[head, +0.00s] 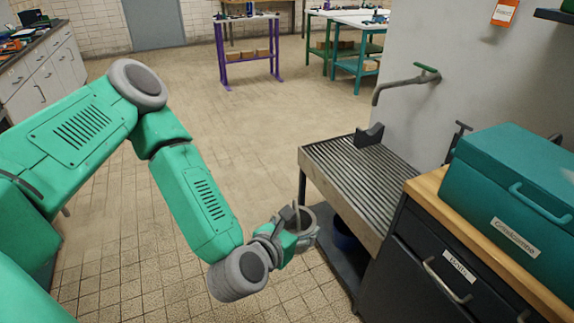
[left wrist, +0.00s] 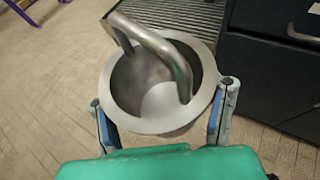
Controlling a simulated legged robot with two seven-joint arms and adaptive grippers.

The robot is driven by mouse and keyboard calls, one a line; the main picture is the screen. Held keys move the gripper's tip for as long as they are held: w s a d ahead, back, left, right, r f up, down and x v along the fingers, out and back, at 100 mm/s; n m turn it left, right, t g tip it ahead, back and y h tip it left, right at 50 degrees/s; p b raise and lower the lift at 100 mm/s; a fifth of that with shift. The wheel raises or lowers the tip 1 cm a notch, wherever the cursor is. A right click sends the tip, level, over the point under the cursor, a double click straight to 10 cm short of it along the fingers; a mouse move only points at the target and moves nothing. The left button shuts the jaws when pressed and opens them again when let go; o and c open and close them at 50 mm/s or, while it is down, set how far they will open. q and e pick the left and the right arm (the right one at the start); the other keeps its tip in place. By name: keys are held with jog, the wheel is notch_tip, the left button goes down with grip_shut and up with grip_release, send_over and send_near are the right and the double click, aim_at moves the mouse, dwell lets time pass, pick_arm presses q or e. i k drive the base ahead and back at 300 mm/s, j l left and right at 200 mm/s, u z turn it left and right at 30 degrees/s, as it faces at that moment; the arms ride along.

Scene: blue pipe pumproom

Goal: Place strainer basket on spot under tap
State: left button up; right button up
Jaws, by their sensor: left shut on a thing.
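The strainer basket (left wrist: 150,85) is a grey metal bowl with a wide rim and an arched handle. My left gripper (left wrist: 165,115) is shut on it, one finger on each side of the bowl. In the head view my left gripper (head: 290,235) holds the basket (head: 306,218) in front of the near left edge of the slatted drain bench, partly hidden by the gripper. The tap (head: 405,82) sticks out from the wall above the bench (head: 350,175). A small dark grey block (head: 369,135) stands on the bench's far end below the tap. My right gripper is not in view.
A teal box (head: 515,180) sits on a wooden-topped dark cabinet (head: 455,265) right of the bench. A dark blue round container (head: 343,235) is on the bench's lower shelf. Open tiled floor lies left of the bench.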

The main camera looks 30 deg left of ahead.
aim_at(358, 177)
jog(key=i+j+u, duration=0.15)
jog(key=u, duration=0.25)
jog(key=i+j+u, duration=0.15)
jog(key=u, duration=0.2)
jog(key=i+j+u, duration=0.1)
jog(key=u, duration=0.3)
jog(key=i+j+z, duration=0.2)
jog(key=i+z, duration=0.2)
jog(key=i, duration=0.2)
jog(key=i+j+z, duration=0.1)
jog(key=z, duration=0.35)
jog(key=i+j+z, duration=0.2)
jog(key=z, duration=0.3)
jog(key=i+j+z, duration=0.15)
jog(key=z, duration=0.3)
jog(key=j+z, duration=0.45)
jog(key=i+j+z, duration=0.1)
jog(key=z, duration=0.35)
jog(key=k+j, duration=0.05)
